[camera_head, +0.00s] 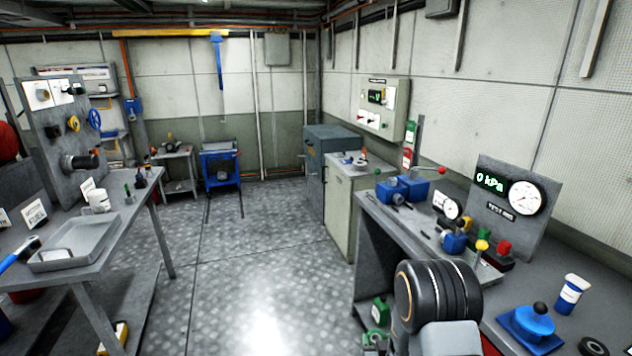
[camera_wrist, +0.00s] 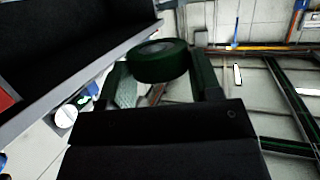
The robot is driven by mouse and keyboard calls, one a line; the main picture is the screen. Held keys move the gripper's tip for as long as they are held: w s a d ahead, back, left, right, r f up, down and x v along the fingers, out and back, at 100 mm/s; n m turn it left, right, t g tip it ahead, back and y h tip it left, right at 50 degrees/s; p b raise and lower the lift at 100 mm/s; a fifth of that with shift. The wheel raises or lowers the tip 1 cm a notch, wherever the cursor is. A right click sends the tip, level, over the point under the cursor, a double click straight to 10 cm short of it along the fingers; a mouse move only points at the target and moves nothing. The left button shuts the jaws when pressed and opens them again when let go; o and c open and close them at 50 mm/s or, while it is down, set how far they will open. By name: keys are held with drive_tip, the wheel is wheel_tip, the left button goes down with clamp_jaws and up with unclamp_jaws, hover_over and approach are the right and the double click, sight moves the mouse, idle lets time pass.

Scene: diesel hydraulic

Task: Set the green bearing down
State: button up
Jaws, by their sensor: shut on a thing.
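In the wrist view, the green bearing (camera_wrist: 158,66) is a dark green ring with a grey centre. It sits between the two fingers of my gripper (camera_wrist: 161,62), which is shut on it. The bearing is held off any surface that I can see touching it. In the head view, my own dark arm covers part of the right bench's front edge, and I cannot clearly make out the bearing there.
The right bench (camera_head: 560,290) carries a pressure gauge panel (camera_head: 510,205), a blue valve-like part (camera_head: 533,322), a white and blue cup (camera_head: 571,293) and blue blocks (camera_head: 403,188). A left bench holds a grey tray (camera_head: 75,243). The floor between (camera_head: 240,250) is clear.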

drive_tip(key=s+f, duration=0.3)
drive_tip(key=f, duration=0.2)
drive_tip(key=shift+s+f, duration=0.2)
drive_tip(key=shift+s, duration=0.05)
drive_tip(key=w+d+r+m+g+h, duration=0.1)
drive_tip(key=d+r+m+h, duration=0.25)
drive_tip(key=d+r, duration=0.6)
drive_tip(key=w+d+r+m+g+h, duration=0.15)
drive_tip(key=d+r+m+h, duration=0.35)
drive_tip(key=r, duration=0.7)
drive_tip(key=s+d+r+m+g+h+b, duration=0.1)
drive_tip(key=s+d+r+m+g+h, duration=0.45)
drive_tip(key=s+d+r, duration=0.45)
drive_tip(key=s+d+r+m+g, duration=0.25)
drive_tip(key=s+m+g, duration=0.35)
drive_tip(key=s+g, duration=0.5)
drive_tip(key=s+a+f+m, duration=0.1)
drive_tip(key=s+f, duration=0.3)
drive_tip(key=f, duration=0.1)
drive_tip(key=shift+s+a, duration=0.15)
